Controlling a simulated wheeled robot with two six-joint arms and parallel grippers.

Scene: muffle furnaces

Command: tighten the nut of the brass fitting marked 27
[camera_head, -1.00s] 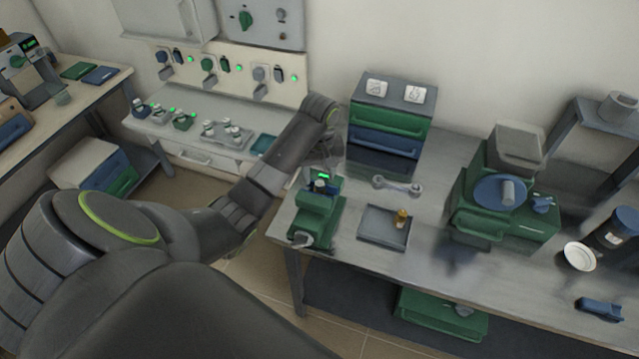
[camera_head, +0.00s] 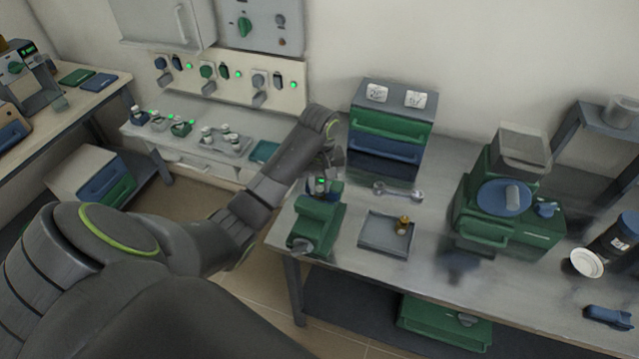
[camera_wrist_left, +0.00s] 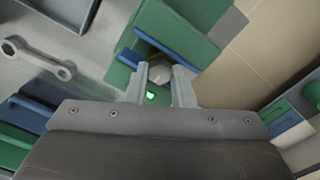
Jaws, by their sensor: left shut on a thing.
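A small brass fitting (camera_head: 403,225) stands in the shallow grey tray (camera_head: 372,240) on the bench; its marking is too small to read. A grey double-ended spanner (camera_head: 398,191) lies behind the tray and also shows in the left wrist view (camera_wrist_left: 40,60). The green bench device (camera_head: 315,222) stands left of the tray. My left gripper (camera_head: 322,180) is at the rear end of this device. In the left wrist view my left gripper (camera_wrist_left: 160,80) is shut on a small grey rounded piece (camera_wrist_left: 160,71) at the device. My right gripper is out of view.
A drawer unit (camera_head: 388,125) stands behind the spanner. A green machine with a blue disc (camera_head: 503,198) stands right of the tray. A blue object (camera_head: 608,317) lies at the far right. Bench between tray and green machine is clear.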

